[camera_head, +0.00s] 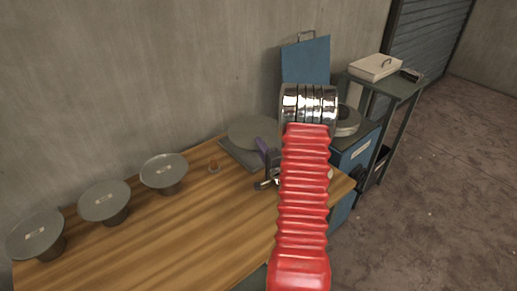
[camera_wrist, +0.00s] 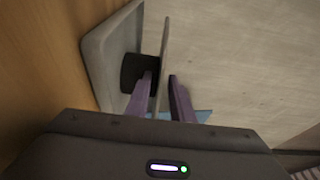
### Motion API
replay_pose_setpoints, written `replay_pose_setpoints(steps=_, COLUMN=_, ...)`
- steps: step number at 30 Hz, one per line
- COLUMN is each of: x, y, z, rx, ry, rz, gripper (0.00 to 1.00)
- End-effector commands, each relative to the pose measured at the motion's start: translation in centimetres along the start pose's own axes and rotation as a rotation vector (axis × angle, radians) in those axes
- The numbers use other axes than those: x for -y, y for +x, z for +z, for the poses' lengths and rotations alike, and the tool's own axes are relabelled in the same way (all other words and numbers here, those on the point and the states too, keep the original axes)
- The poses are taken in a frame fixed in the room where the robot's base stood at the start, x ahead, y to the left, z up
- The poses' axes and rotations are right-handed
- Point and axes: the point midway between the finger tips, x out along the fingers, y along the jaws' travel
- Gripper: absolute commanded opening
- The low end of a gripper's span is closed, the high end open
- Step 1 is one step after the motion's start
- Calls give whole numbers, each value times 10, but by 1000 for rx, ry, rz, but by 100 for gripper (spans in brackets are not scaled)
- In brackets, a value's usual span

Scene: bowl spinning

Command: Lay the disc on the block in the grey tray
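The grey disc (camera_head: 252,132) lies flat over the grey tray (camera_head: 235,155) at the far end of the wooden table. In the wrist view the disc (camera_wrist: 163,60) shows edge-on against the dark block (camera_wrist: 131,72), which stands on the tray (camera_wrist: 97,52). Disc and block seem to touch. My gripper (camera_wrist: 163,78) has one purple finger on each side of the disc's edge. A gap shows between the disc and the right finger, so the gripper looks open. In the head view one purple finger (camera_head: 263,147) shows; my red arm hides part of this area.
Three more discs on dark stands (camera_head: 164,172) (camera_head: 106,202) (camera_head: 36,235) line the table's left side. A blue cabinet (camera_head: 352,160) and a side table (camera_head: 385,88) stand beyond. The table's middle (camera_head: 170,230) is clear.

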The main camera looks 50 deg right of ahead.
Motion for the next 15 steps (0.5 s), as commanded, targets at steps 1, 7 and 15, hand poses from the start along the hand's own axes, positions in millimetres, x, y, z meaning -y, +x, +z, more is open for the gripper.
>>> replay_pose_setpoints(steps=1, x=0, y=0, z=0, rx=0, ry=0, rz=0, gripper=21)
replay_pose_setpoints(steps=7, x=1, y=0, z=0, rx=0, ry=0, rz=0, gripper=21)
replay_pose_setpoints(steps=15, x=1, y=-20, z=0, rx=-1, ry=1, rz=2, gripper=21)
